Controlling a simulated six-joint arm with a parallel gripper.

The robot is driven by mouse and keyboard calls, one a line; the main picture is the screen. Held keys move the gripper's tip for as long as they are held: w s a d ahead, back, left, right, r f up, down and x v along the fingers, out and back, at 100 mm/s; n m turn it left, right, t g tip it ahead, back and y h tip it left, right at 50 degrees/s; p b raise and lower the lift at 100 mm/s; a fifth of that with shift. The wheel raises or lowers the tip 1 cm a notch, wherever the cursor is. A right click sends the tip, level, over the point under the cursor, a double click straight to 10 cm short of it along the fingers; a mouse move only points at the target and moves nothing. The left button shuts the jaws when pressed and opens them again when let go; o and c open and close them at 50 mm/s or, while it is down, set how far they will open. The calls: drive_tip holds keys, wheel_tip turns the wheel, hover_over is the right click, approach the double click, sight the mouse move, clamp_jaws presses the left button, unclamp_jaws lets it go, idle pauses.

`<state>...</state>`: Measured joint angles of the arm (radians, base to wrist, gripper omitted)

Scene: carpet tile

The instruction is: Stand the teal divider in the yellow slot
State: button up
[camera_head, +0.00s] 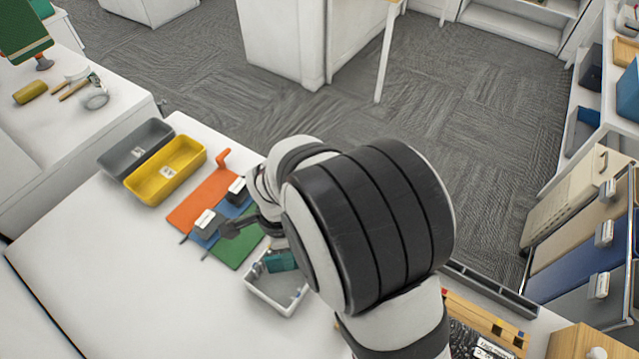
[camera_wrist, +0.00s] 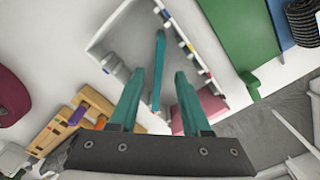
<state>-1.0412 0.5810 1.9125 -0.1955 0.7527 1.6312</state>
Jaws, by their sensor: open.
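The teal divider (camera_wrist: 158,68) shows edge-on as a thin upright strip in the wrist view, inside a pale divided tray (camera_wrist: 118,42). Small coloured marks line the tray's rims, a yellow one (camera_wrist: 191,48) among them on the right rim. My gripper (camera_wrist: 159,74) is open, its teal fingers on either side of the divider in the picture, with gaps to it. I cannot tell how far above it they are. In the head view the tray (camera_head: 262,298) is partly hidden by my arm, and a teal piece in it could be divider or finger.
A yellow bin (camera_head: 150,188) and a grey bin (camera_head: 122,163) stand at the table's back left. Orange (camera_head: 188,208), blue and green (camera_head: 238,252) flat pieces lie left of the tray. A wooden rack (camera_wrist: 62,128) is beside it. The front left table is clear.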

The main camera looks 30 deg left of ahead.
drive_tip(key=f, duration=0.5)
drive_tip(key=shift+w+d+f, duration=0.1)
drive_tip(key=shift+d+f, duration=0.15)
clamp_jaws()
